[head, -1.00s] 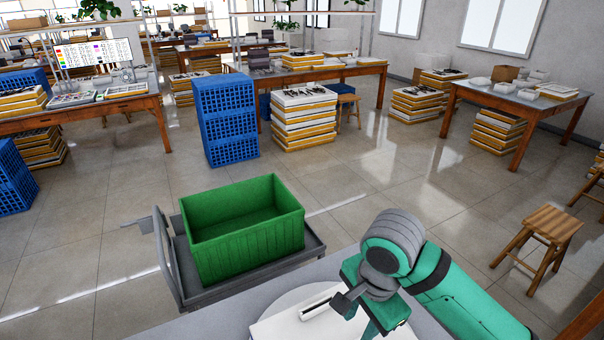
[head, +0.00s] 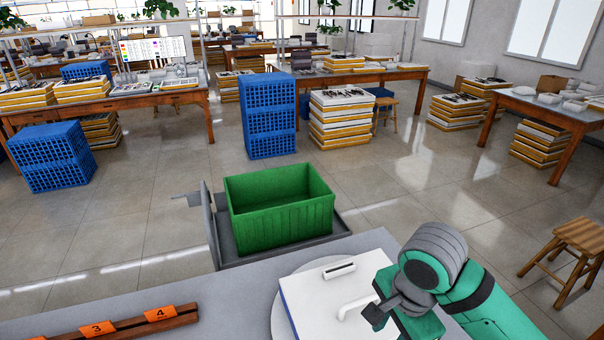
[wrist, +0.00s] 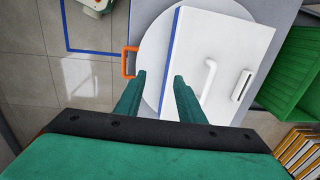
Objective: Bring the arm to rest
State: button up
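My gripper (wrist: 159,78) shows in the wrist view with its two teal fingers apart and nothing between them. My grey and teal arm (head: 435,262) is bent at the lower right of the head view, beside a white box (head: 308,288). The box has a white handle, a dark slotted piece on top and a blue edge. It stands on a round white disc (head: 283,275) on a grey tabletop (head: 225,300). In the wrist view the box (wrist: 215,50) is right of the fingers. I cannot tell whether the fingers touch anything.
A green bin (head: 280,212) sits on a grey cart (head: 348,226) beyond the tabletop. A wooden strip (head: 130,325) with orange number tags lies at the lower left. A stool (head: 575,250) stands at right. Floor behind the cart is open.

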jog(key=w+a+r+n+t+y, duration=0.2)
jog(key=w+a+t+y, duration=0.4)
jog(key=a, duration=0.7)
jog(key=w+a+r+n+t+y, duration=0.15)
jog(key=w+a+t+y, duration=0.25)
jog(key=w+a+t, duration=0.7)
jog(key=s+d+f+g+h, duration=0.2)
jog(key=s+f+h, duration=0.8)
jog(key=s+f, duration=0.9)
jog(key=s+d+f+n, duration=0.1)
jog(key=s, duration=0.3)
jog(key=s+f+n, duration=0.1)
jog(key=s, duration=0.2)
jog(key=s+d+f+n+h, duration=0.1)
jog(key=s, duration=0.3)
jog(key=shift+s+d+f+n+g, duration=0.25)
jog(key=shift+s+d+n+g, duration=0.05)
jog(key=shift+n, duration=0.05)
jog(key=s+d+r+n, duration=0.1)
jog(key=s+d+n, duration=0.1)
jog(key=s+n, duration=0.4)
jog(key=s, duration=0.4)
jog(key=shift+d+n+y, duration=0.3)
jog(key=shift+d+n, duration=0.1)
jog(key=shift+r, duration=0.1)
jog(key=shift+d, duration=0.1)
